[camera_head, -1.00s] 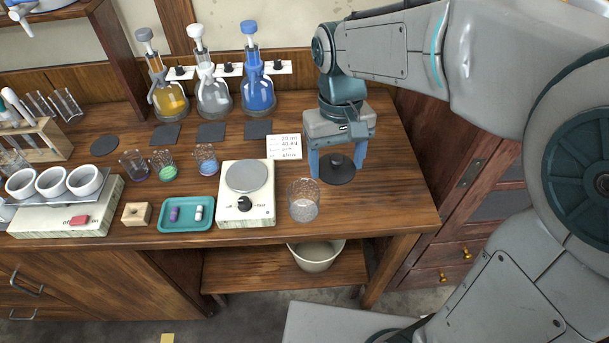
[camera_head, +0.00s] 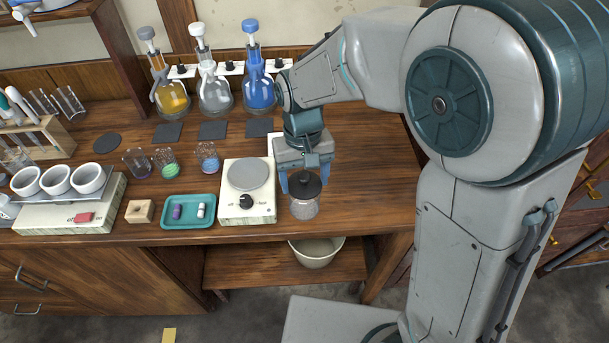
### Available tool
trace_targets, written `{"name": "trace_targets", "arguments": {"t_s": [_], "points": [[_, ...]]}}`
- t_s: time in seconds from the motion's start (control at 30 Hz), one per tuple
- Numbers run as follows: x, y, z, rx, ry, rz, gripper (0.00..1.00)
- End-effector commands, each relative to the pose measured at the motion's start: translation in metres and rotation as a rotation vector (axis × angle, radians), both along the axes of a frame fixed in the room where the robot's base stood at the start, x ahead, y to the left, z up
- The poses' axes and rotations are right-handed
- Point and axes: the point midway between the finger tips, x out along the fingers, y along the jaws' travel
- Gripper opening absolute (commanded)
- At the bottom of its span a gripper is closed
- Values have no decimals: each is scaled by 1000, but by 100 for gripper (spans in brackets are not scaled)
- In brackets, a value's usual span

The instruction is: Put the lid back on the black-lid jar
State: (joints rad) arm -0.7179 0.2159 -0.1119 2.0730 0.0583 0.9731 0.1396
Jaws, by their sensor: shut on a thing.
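The black lid (camera_head: 305,186) is between the fingers of my gripper (camera_head: 304,181), which is shut on it. The lid is over the mouth of the clear glass jar (camera_head: 304,209), near the front edge of the bench. In this view the lid covers the jar's opening. I cannot tell whether it rests on the rim or is held just above it. The fingers' far sides are partly hidden by the lid.
The bench (camera_head: 375,165) is clear to the right of the jar.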

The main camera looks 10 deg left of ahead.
Motion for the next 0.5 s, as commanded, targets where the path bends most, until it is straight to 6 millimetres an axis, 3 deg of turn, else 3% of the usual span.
{"name": "trace_targets", "arguments": {"t_s": [0.5], "points": [[0,0,-12,0,0,1,41]]}}
